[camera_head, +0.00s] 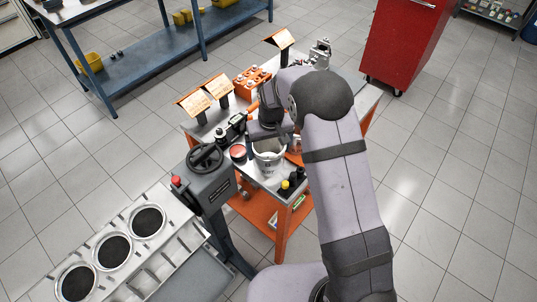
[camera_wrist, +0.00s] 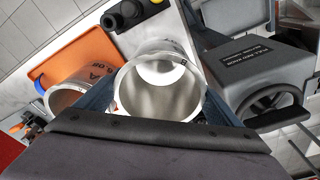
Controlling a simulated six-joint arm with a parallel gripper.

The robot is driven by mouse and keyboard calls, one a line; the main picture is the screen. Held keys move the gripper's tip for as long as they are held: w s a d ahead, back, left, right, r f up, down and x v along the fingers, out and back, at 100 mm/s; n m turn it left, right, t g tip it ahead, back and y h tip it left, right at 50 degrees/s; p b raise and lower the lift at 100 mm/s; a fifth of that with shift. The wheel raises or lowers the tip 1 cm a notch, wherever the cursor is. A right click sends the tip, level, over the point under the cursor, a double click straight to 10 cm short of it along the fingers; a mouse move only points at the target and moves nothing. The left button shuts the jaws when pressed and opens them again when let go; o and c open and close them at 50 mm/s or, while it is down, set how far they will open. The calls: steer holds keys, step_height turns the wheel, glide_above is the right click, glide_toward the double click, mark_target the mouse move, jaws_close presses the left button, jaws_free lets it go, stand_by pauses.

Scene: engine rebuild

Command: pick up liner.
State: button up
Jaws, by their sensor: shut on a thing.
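The liner (camera_wrist: 160,85) is a shiny metal cylinder, open at the end facing the wrist camera. In the wrist view it sits between the two blue-grey fingers of my gripper (camera_wrist: 165,95), one on each side of its wall. My gripper is shut on it. In the head view the liner (camera_head: 268,160) shows as a pale cylinder below my gripper (camera_head: 268,138), at the front of the orange-framed cart (camera_head: 283,215). I cannot tell whether its base touches the cart top.
Black and yellow bottles (camera_head: 290,184) stand at the cart's front corner. An engine block (camera_head: 115,250) with several round bores and a grey machine with a handwheel (camera_head: 205,158) stand left of the cart. A red cabinet (camera_head: 407,45) stands behind.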

step_height(320, 180, up, 7)
steer(key=b, duration=0.2)
steer(key=a+r+n+p, duration=0.2)
steer(key=a+r, duration=0.1)
steer(key=a, duration=0.8)
steer(key=a+r+n+p, duration=0.2)
steer(key=a+r, duration=0.1)
steer(key=a, duration=0.8)
steer(key=s+a+f+n+p, duration=0.1)
steer(key=s+a+f+n, duration=0.1)
steer(key=s+a, duration=0.6)
steer(key=s+a+f+n+y+p, duration=0.1)
steer(key=s+a+n, duration=0.2)
steer(key=s+a, duration=0.6)
steer(key=shift+s+f+g+p, duration=0.3)
steer(key=shift+s+f+p, duration=0.1)
steer(key=shift+s, duration=0.7)
steer(key=shift+f, duration=0.1)
steer(key=shift+f+b, duration=2.1)
steer(key=shift+f, duration=0.75)
steer(key=shift+f+b, duration=0.6)
steer(key=shift+f, duration=0.55)
